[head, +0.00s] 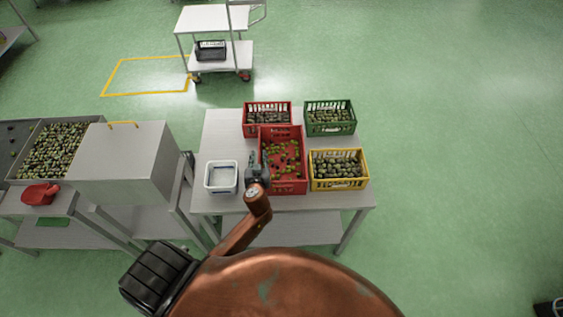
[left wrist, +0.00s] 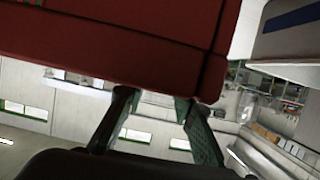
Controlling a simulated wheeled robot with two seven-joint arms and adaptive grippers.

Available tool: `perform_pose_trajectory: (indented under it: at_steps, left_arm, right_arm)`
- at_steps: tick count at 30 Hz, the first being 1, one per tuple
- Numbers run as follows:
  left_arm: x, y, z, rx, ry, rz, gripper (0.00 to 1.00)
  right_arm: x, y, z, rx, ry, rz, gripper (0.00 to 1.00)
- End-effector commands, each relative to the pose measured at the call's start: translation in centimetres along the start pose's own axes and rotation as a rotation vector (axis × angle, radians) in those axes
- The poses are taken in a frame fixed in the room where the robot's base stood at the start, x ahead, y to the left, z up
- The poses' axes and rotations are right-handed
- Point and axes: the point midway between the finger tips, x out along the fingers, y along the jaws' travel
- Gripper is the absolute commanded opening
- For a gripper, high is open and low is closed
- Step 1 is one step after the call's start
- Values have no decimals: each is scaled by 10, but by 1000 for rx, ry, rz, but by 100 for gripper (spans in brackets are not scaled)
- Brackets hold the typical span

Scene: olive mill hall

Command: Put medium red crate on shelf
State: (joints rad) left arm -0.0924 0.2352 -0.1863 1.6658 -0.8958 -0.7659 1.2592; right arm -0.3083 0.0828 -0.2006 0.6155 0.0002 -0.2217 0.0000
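Two red crates stand on the table. The nearer red crate (head: 284,187) is larger, with a few green and dark olives scattered on its floor. The farther slatted red crate (head: 267,132) is fuller; I cannot tell which is called medium. My left gripper (head: 257,168) is at the left wall of the nearer crate. In the left wrist view a red crate wall (left wrist: 130,30) fills the top, and the gripper's fingers (left wrist: 160,112) are apart just below it, with nothing visible between them. Contact is unclear. My right gripper is out of view.
A green crate (head: 330,130) and yellow crate (head: 338,185) of olives stand right of the red ones. A white tub (head: 221,178) is left of my gripper. A two-level trolley (head: 215,20) stands behind the table (head: 225,125). A metal machine (head: 125,160) is left.

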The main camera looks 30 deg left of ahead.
Motion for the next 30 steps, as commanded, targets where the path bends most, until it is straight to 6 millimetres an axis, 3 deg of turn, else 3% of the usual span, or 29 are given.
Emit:
perform_pose_trajectory:
  at_steps: [6,15,26,30]
  left_arm:
    - [29,0,2,3,2,0,25]
    - [34,-2,3,-1,0,-2,25]
    - [34,-3,3,-2,0,-4,1]
    - [34,-3,3,-2,0,-4,0]
  right_arm:
    - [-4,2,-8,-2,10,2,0]
    - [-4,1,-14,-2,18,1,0]
    - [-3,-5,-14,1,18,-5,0]
    - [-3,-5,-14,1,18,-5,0]
